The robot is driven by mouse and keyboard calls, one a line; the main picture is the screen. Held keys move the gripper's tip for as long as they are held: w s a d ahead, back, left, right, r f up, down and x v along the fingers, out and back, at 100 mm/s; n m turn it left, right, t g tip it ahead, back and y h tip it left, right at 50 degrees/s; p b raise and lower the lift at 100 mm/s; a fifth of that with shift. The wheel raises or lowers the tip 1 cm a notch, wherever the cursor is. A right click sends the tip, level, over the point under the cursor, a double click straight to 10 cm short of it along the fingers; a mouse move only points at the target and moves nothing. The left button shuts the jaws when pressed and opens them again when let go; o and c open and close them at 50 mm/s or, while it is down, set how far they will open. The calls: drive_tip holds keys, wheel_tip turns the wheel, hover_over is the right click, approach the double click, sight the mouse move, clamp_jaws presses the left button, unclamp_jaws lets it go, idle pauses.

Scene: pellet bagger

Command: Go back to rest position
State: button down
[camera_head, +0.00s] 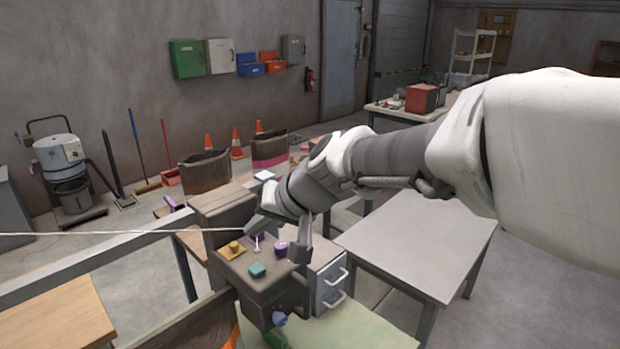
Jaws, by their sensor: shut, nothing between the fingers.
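My arm reaches in from the right edge and slopes down to the left. My gripper (279,238) is shut and empty, above the dark control panel (237,277) of the machine. The panel carries a yellow knob on a yellow plate (233,249), a small light-coloured lever (256,245), a purple knob (281,249) and a teal button (257,270). The gripper is close to the lever and the purple knob; I cannot tell whether it touches them. The wrist hides part of the machine behind it.
A grey table (420,240) stands right of the machine, its top bare. A drawer unit (331,284) adjoins the panel. A pale green surface (350,330) and a wooden table (50,325) lie in front. A grey rail (100,252) runs at left. Open floor lies beyond.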

drive_tip(key=s+d+f+m+h, duration=0.1)
drive_tip(key=s+d+h, duration=0.2)
drive_tip(key=s+d, duration=0.6)
drive_tip(key=s+d+f+m+h, duration=0.1)
drive_tip(key=s+d+h, duration=0.3)
drive_tip(key=s+d, duration=0.5)
drive_tip(key=d, duration=0.7)
drive_tip(key=shift+d+f, duration=0.4)
